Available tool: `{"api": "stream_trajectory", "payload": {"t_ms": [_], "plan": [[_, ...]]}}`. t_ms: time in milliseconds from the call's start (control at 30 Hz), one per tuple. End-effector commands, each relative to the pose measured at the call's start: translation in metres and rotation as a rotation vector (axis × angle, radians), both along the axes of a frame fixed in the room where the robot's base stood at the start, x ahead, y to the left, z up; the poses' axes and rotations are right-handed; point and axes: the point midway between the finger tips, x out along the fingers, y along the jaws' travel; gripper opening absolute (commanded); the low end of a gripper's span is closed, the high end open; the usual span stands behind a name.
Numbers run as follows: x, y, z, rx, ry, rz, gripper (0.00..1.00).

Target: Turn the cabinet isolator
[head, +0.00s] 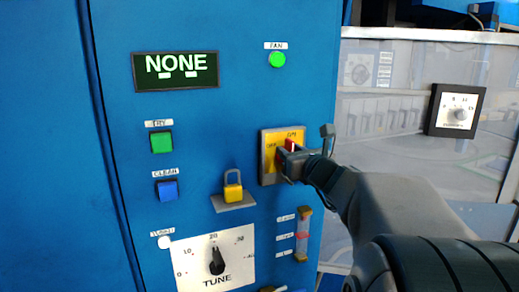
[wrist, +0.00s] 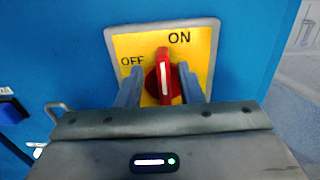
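The cabinet isolator is a red rotary handle (wrist: 163,78) on a yellow plate (wrist: 205,45) marked OFF and ON, set in the blue cabinet front. Its white line stands near upright, pointing up just left of the ON mark, with OFF to the left. The red handle also shows in the head view (head: 290,145), partly hidden by my gripper (head: 287,162). In the wrist view my gripper (wrist: 160,86) has one finger on each side of the handle. The fingers look apart from its raised grip; contact at its base is unclear.
A yellow padlock (head: 233,191) sits on a small grey shelf left of and below the isolator. A TUNE dial (head: 217,262), green button (head: 161,142), blue button (head: 167,190), green FAN lamp (head: 277,59) and display (head: 176,70) reading NONE share the panel. A gauge (head: 457,110) is at right.

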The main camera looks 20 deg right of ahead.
Motion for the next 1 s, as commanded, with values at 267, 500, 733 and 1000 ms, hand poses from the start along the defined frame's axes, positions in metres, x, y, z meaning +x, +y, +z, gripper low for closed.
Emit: {"api": "stream_trajectory", "payload": {"t_ms": [267, 500, 733, 1000], "plan": [[-0.0016, -0.0054, 0.0001, 0.0, 0.0, -0.01, 0.14], [-0.0014, -0.0048, -0.0002, -0.001, 0.0, -0.009, 0.0], [-0.0013, -0.0027, -0.0028, -0.044, -0.004, -0.007, 0.0], [-0.0014, 0.0023, -0.0076, -0.213, -0.012, -0.006, 0.0]]}}
